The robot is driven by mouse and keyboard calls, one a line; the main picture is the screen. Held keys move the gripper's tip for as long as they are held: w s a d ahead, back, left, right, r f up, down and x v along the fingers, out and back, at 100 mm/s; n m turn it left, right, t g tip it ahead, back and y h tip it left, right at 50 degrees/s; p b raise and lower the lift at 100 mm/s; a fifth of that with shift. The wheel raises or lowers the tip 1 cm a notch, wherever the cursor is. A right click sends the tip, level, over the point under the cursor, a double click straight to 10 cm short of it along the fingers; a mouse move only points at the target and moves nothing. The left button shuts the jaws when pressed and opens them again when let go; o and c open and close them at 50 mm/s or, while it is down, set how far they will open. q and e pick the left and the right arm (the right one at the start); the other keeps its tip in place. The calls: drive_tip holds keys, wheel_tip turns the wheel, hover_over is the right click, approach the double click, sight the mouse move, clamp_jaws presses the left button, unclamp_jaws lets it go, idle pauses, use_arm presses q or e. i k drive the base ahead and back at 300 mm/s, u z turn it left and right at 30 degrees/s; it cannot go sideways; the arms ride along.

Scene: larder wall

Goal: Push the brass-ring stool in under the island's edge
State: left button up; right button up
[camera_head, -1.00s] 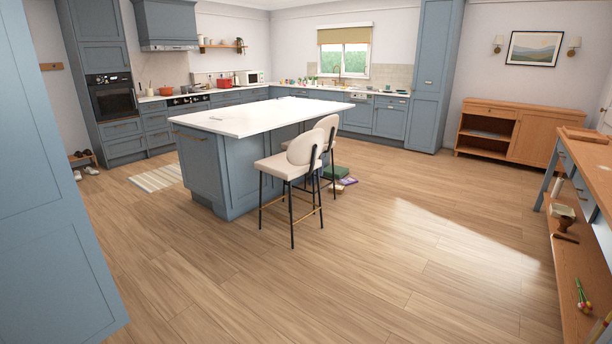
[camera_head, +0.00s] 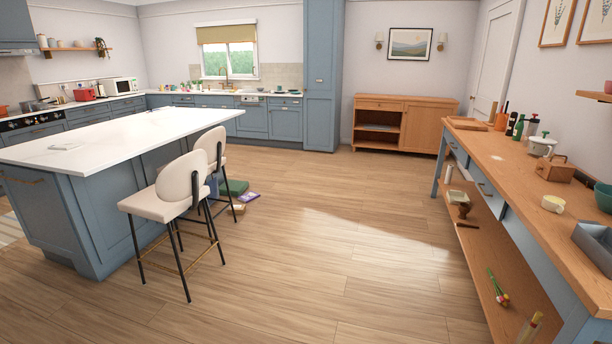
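Two cream stools with black legs stand at the right long side of the island (camera_head: 110,137). The nearer stool (camera_head: 155,206) has a brass-coloured foot bar low on its legs, and its seat stands mostly out from the island's edge. The farther stool (camera_head: 211,146) is partly hidden behind the nearer one's backrest, and its lower parts are hard to make out. I cannot tell from here which one is the brass-ring stool. The island has a white top and a blue base. Neither of my grippers is in view.
Green and purple boxes (camera_head: 235,187) lie on the floor beyond the stools. A wooden bench (camera_head: 500,160) with jars and cups runs along the right, with a lower shelf. A wooden sideboard (camera_head: 428,122) stands at the back. The middle floor (camera_head: 330,240) is clear.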

sight(178, 187)
drive_tip(key=z, duration=0.1)
drive_tip(key=i, duration=1.85)
drive_tip(key=u, duration=0.7)
drive_tip(key=i, duration=0.9)
drive_tip(key=u, duration=1.55)
drive_tip(key=i, duration=0.6)
drive_tip(key=u, duration=0.45)
